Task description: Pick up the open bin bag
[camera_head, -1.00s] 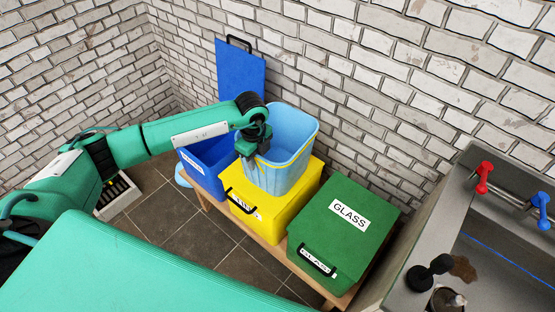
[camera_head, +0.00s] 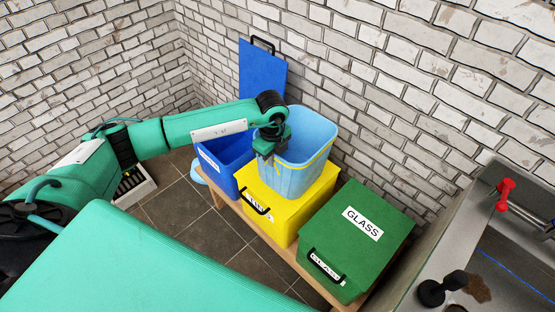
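The open bin bag (camera_head: 297,163) appears as a light-blue, open-topped, box-shaped bag with a yellow band below its rim. It stands upright on the yellow bin (camera_head: 292,213). My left gripper (camera_head: 265,155) points down at the bag's left rim, overlapping it in the picture. Its fingers are small and dark, so I cannot tell whether they are open or shut on the rim. My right gripper is not in view.
A blue open bin (camera_head: 228,165) stands left of the yellow one, its lid (camera_head: 262,72) raised against the brick wall. A green GLASS bin (camera_head: 350,225) stands on the right. A sink unit (camera_head: 430,265) with a red tap (camera_head: 504,195) is at far right. Tiled floor lies in front.

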